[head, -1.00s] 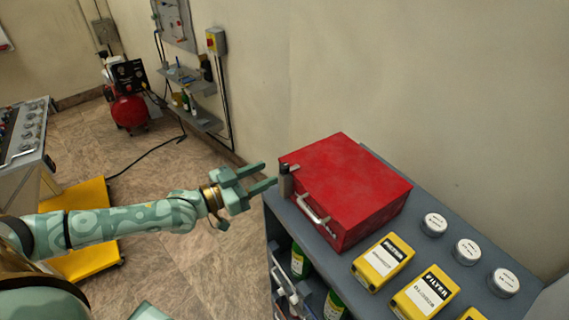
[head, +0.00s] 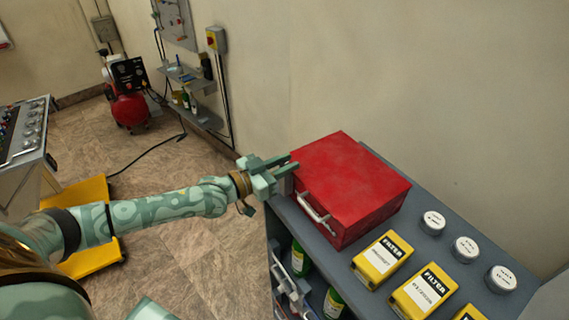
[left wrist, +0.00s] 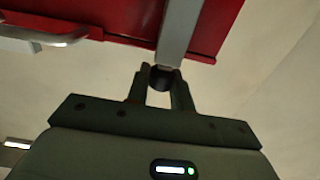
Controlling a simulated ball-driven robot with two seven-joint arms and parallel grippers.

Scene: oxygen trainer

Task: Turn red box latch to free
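The red box (head: 352,188) is closed and sits on the grey shelf unit; its handle (head: 314,206) is on the front side. The latch is a grey bar with a dark round end, mostly hidden behind my gripper in the head view. In the left wrist view the latch bar (left wrist: 180,28) crosses the red box edge, its dark end between my fingertips. My left gripper (head: 288,164) is at the box's left corner. In the left wrist view its fingers (left wrist: 160,78) are drawn in on both sides of the latch end and appear to touch it. My right gripper is out of view.
Yellow filter boxes (head: 382,260) and several round white-topped tins (head: 466,249) stand on the shelf unit (head: 345,258) to the right of the red box. Green bottles (head: 299,258) are on the lower shelf. The wall is close behind the box. Floor is open at left.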

